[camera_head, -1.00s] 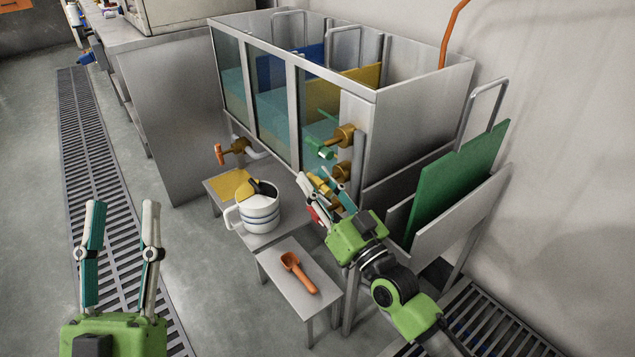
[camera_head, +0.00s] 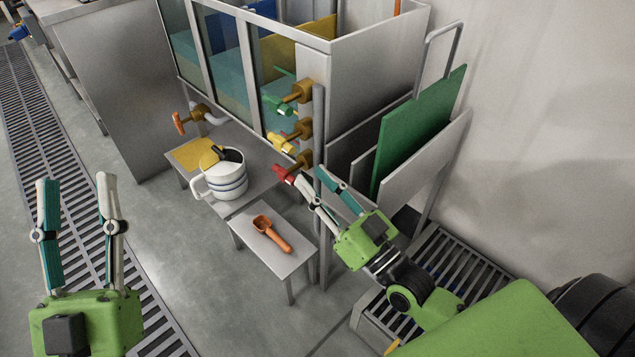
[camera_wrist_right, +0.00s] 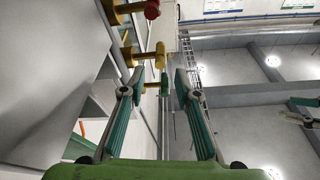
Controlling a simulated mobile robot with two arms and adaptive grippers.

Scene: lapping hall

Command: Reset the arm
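My right gripper (camera_head: 308,176) is open, its fingers spread and empty, close in front of the tank's outlet valves. Its left fingertip lies by the red valve handle (camera_head: 284,173); I cannot tell if they touch. The yellow handle (camera_head: 281,143) and green handle (camera_head: 280,107) are above it. In the right wrist view, the right gripper (camera_wrist_right: 157,80) has a clear gap, with the red handle (camera_wrist_right: 152,9), yellow handle (camera_wrist_right: 160,55) and green handle (camera_wrist_right: 164,84) beyond. My left gripper (camera_head: 76,185) is open and empty at the lower left, over the floor.
A white jug (camera_head: 228,180) stands on a low metal bench (camera_head: 251,203) beside a yellow sheet (camera_head: 192,153). An orange scoop (camera_head: 271,234) lies on a lower stand (camera_head: 292,262). The steel tank (camera_head: 367,62) and a green panel (camera_head: 418,130) rise behind my right arm.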

